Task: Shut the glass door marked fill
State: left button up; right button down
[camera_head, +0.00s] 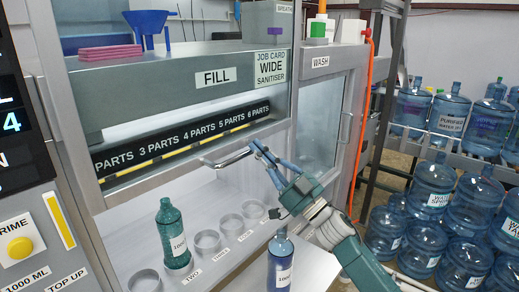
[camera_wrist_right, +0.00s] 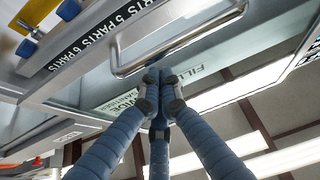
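The fill door is the glass panel under the FILL sign (camera_head: 216,77). Its lower edge stands high, and the bay below is uncovered. The metal door handle (camera_head: 222,161) sticks out at that lower edge; it also shows in the right wrist view (camera_wrist_right: 185,47). My right gripper (camera_head: 257,147) is at the handle's right end in the head view. In the right wrist view its fingertips (camera_wrist_right: 160,88) are drawn together just below the handle bar, with nothing seen between them. Whether they touch the handle I cannot tell. My left gripper is not in view.
In the bay stand a green bottle (camera_head: 173,235) and several empty ring holders (camera_head: 207,242). A blue bottle (camera_head: 281,264) stands at the front, near my right arm. The WASH cabinet (camera_head: 322,115) is to the right. Large water jugs (camera_head: 436,185) fill the racks at far right.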

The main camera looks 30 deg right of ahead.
notch_tip(320, 180, down, 10)
jog(key=b, duration=0.5)
jog(key=shift+r+b, duration=0.2)
jog(key=shift+b, duration=0.15)
jog(key=shift+r, duration=0.1)
